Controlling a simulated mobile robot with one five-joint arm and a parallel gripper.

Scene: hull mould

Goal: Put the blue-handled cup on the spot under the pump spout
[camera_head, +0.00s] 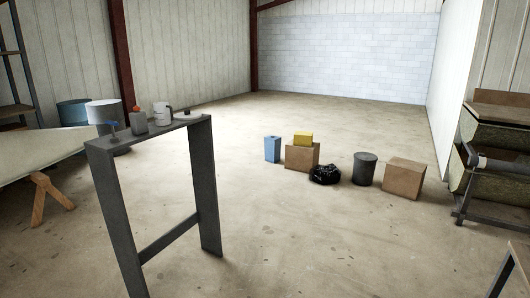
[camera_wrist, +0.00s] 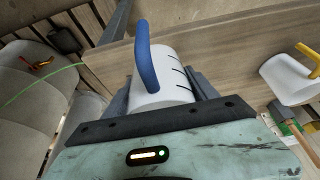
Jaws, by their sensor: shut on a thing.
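The blue-handled cup (camera_wrist: 165,82) is white with dark marks on its side, in the wrist view. Its blue handle (camera_wrist: 146,57) rises toward the camera's upper left. My gripper (camera_wrist: 163,92) is shut on the cup body, with a dark finger on each side. A wooden surface shows behind the cup; whether the cup touches it I cannot tell. The head view does not show my gripper or this cup. I cannot make out the pump spout or the spot under it in either view.
A white cup with a yellow handle (camera_wrist: 290,78) is at right in the wrist view. In the head view, a narrow grey stand (camera_head: 150,143) carries several small items, including a white mug (camera_head: 162,113). Boxes and a black bag (camera_head: 325,174) stand beyond on open floor.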

